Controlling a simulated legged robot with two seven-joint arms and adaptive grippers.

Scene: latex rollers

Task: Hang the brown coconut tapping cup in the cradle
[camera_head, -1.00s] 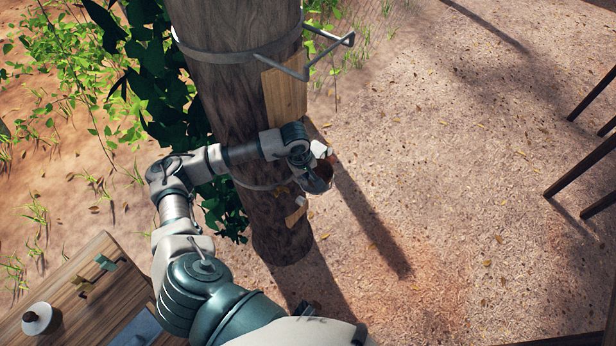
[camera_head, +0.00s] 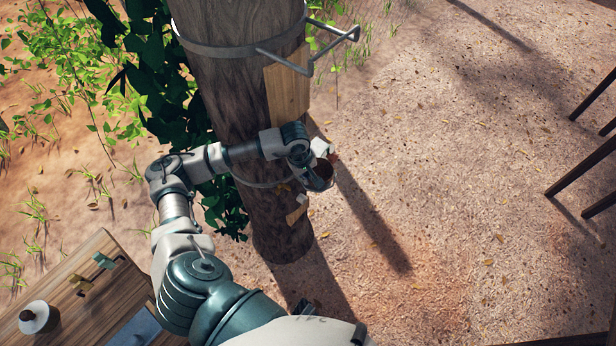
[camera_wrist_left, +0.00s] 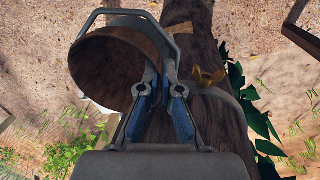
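The brown coconut cup (camera_wrist_left: 103,72) sits within the grey wire loop of the cradle (camera_wrist_left: 132,14), beside the trunk, in the left wrist view. Its hollow faces the camera and looks tilted. In the head view only a small brown part of the cup (camera_head: 326,170) shows behind my wrist. My left gripper (camera_wrist_left: 161,72) is at the cup's right rim, with a gap between its blue-padded fingers and the trunk visible through it. The left gripper (camera_head: 318,182) is small and partly hidden by my wrist in the head view. My right gripper is not in view.
The trunk (camera_head: 230,90) carries an upper wire bracket (camera_head: 310,62) and a wooden panel (camera_head: 288,88) above my wrist.

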